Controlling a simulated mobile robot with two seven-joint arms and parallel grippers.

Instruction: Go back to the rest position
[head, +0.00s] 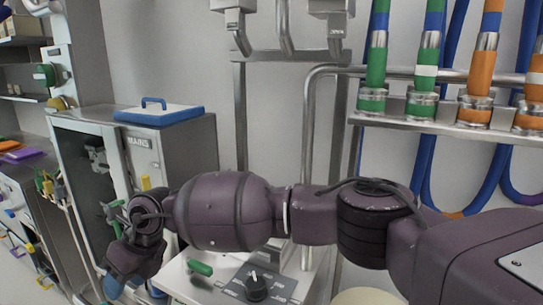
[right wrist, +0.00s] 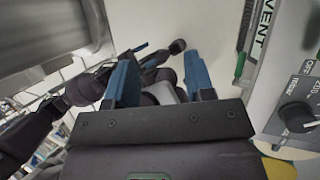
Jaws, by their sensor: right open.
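My right arm reaches across the head view from the right, in front of the control panel. My right gripper (head: 130,285) hangs at its end at the lower left, partly hidden by my own wrist and cut by the picture's lower edge. In the right wrist view its two blue fingers stand wide apart, and my right gripper (right wrist: 160,80) is open with nothing held between them. My left gripper does not show in the head view. Dark links of my own body show beyond the fingers in the right wrist view, but no left gripper can be made out there.
A control panel (head: 275,285) with a black knob (right wrist: 297,115) and a green handle (head: 200,268) lies just below my right arm. A grey cabinet (head: 185,150) with a blue-handled lid (head: 160,114) stands behind the gripper. Coloured pipes (head: 377,60) line the right wall.

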